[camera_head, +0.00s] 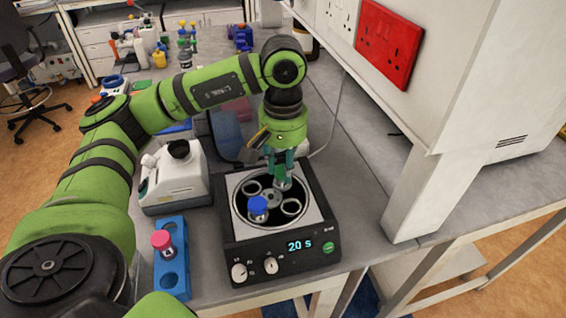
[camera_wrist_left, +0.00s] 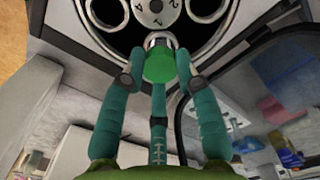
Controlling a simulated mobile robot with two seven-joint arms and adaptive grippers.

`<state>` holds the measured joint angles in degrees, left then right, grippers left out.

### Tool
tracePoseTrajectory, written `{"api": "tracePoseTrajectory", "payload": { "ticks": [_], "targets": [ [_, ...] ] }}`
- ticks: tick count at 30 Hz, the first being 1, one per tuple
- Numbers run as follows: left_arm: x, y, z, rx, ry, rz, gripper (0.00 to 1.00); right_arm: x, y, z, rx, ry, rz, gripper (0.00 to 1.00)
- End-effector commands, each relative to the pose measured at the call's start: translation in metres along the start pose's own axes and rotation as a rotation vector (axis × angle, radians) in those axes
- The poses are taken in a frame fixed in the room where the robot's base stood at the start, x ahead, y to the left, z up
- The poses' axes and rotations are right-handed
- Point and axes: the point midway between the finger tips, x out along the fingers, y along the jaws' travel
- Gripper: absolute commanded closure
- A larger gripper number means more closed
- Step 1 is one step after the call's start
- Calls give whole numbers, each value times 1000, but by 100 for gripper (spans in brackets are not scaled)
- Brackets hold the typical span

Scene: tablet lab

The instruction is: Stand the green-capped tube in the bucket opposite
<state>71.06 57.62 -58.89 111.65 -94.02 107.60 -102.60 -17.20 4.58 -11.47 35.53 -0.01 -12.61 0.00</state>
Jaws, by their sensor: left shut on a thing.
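The green-capped tube (camera_wrist_left: 158,66) is between the fingers of my left gripper (camera_head: 281,168), with its cap toward the palm in the left wrist view. The gripper is shut on it, over the far right part of the rotor (camera_head: 271,198) in the black centrifuge (camera_head: 282,245). The tube points down at the rotor; I cannot tell how deep it is in the bucket there. A blue-capped tube (camera_head: 258,206) stands in the near left bucket, across the rotor. The far left bucket (camera_head: 252,187) and near right bucket (camera_head: 291,207) look empty. My right gripper is out of view.
A blue rack (camera_head: 172,276) with a pink-capped tube (camera_head: 163,243) stands left of the centrifuge. A white device (camera_head: 175,180) is behind the rack. The centrifuge's lid (camera_head: 233,128) stands raised behind it. A white cabinet (camera_head: 455,120) rises on the right.

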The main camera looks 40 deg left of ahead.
Motion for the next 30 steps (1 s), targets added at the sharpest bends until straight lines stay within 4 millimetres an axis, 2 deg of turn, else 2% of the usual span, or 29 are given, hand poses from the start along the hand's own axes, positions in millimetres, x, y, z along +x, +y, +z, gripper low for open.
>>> {"api": "tracePoseTrajectory", "payload": {
  "ticks": [2,3,4,5,17,20,30],
  "targets": [
    [0,0,0,0,0,0,93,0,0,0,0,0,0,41],
    [0,0,0,0,0,0,60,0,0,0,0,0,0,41],
    [0,0,0,0,0,0,48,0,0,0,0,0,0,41],
    [0,0,0,0,0,0,41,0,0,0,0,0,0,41],
    [-4,0,0,0,1,1,41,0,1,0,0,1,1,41],
    [-16,1,-1,0,3,3,41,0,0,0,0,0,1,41],
    [-82,0,-1,0,6,2,41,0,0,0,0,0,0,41]
  ]
}}
